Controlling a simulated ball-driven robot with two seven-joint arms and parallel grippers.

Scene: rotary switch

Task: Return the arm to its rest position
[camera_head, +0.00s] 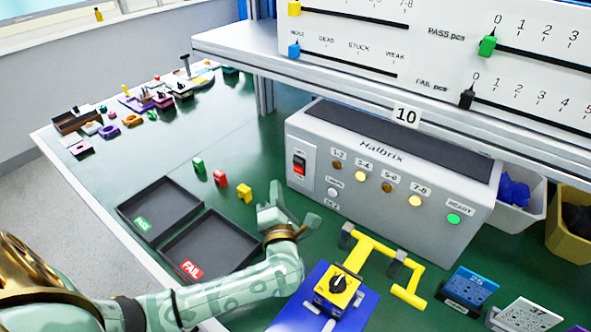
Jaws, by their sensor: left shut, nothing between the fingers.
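My left arm comes in from the lower left. Its pale green gripper (287,208) is above the green bench, in front of the grey Halbrix box (350,180). The gripper is shut and holds nothing. The rotary switch (338,285), a yellow square with a black knob, sits on a blue fixture (362,310) at the lower middle. The gripper is up and to the left of the switch, apart from it. A yellow bar frame (372,252) stands just behind the switch. My right gripper is not in view.
Black PASS (128,209) and FAIL (186,272) trays lie left of the gripper. Green (198,165), red (220,178) and yellow (245,191) small parts stand behind them. A shelf (400,100) overhangs the box. The READY lamp (453,219) glows green. The far-left bench holds several small parts.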

